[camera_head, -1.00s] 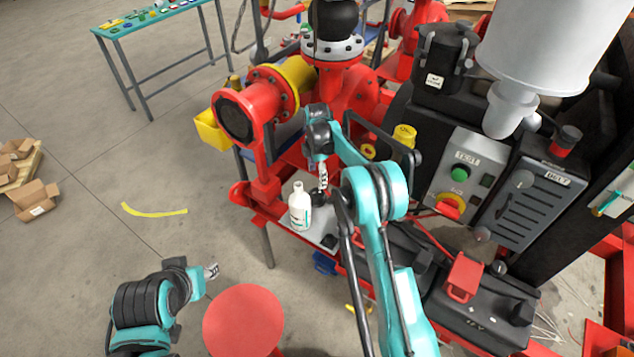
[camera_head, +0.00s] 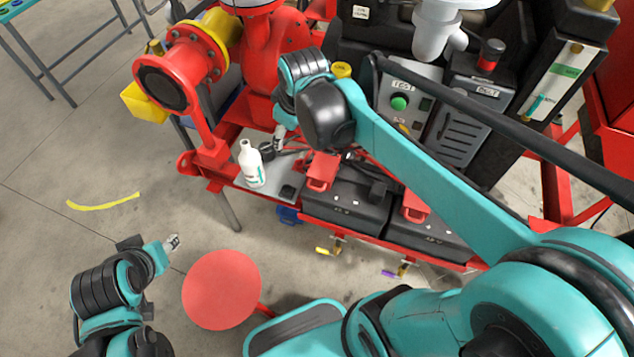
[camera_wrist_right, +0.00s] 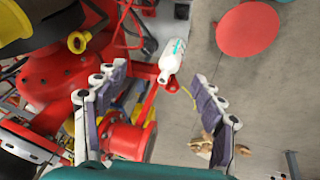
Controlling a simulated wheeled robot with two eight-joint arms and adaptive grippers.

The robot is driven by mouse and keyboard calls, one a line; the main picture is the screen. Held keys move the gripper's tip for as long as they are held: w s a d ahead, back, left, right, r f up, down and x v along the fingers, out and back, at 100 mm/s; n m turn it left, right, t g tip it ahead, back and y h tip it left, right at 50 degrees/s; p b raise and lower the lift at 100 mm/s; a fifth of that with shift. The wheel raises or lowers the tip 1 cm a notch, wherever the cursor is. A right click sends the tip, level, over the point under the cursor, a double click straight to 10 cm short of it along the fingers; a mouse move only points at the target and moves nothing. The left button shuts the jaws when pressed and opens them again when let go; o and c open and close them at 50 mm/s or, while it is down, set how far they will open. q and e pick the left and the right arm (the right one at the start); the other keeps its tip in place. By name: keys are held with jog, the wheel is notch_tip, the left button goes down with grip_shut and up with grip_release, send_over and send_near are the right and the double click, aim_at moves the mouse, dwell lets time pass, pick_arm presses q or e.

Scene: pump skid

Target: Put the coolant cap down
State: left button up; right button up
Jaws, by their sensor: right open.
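A small dark round piece (camera_head: 267,152), which looks like the coolant cap, sits on the grey tray (camera_head: 289,190) of the red skid, just behind the white bottle (camera_head: 251,164). My right gripper (camera_head: 279,139) is just above and to the right of this piece in the head view. In the right wrist view my right gripper (camera_wrist_right: 160,95) has its fingers spread wide, with nothing between the tips. The white bottle (camera_wrist_right: 171,60) shows beyond them there; I cannot make out the cap in that view. My left gripper (camera_head: 172,242) is over the floor at lower left, too small to read.
A red round stool top (camera_head: 222,290) stands near my left gripper. The red flanged pipe (camera_head: 170,80) rises left of the tray. Black battery boxes (camera_head: 345,207) with red covers lie to its right. A yellow strip (camera_head: 103,201) lies on open floor.

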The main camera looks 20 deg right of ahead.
jog(key=s+f+m+t, duration=0.1)
jog(key=s+f+m, duration=0.1)
jog(key=s, duration=0.5)
jog(key=s+f+m+t, duration=0.1)
jog(key=s+f+m, duration=0.2)
jog(key=s, duration=0.4)
jog(key=shift+d+m, duration=0.3)
jog(key=shift+m, duration=0.6)
jog(key=shift+f+b, duration=0.35)
